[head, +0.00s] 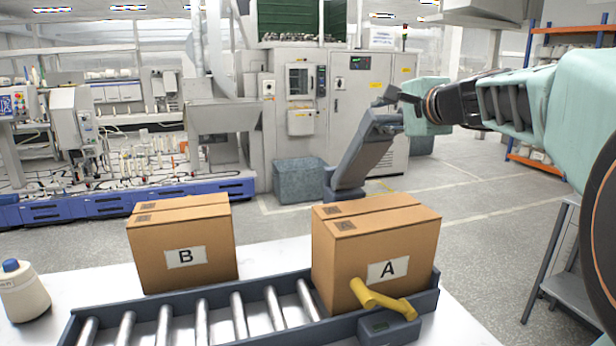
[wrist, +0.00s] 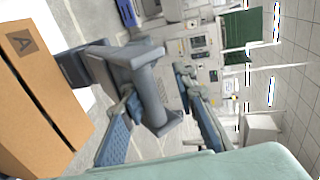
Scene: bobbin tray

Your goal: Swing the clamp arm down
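The grey clamp arm (head: 362,155) stands raised behind box A, leaning up and to the right from its pivot block (head: 343,190). In the wrist view its thick grey bar (wrist: 150,92) lies close ahead, between the fingers. My gripper (head: 392,98) is at the top end of the clamp arm in the head view. In the wrist view my gripper (wrist: 157,82) is open, with blue-padded fingers spread. The left finger is close to the bar; I cannot tell whether it touches. A gap shows on the right finger's side.
Box A (head: 335,262) sits on the roller tray (head: 258,327), below the clamp arm. A yellow lever (head: 380,300) is at its front. Open floor lies behind the table.

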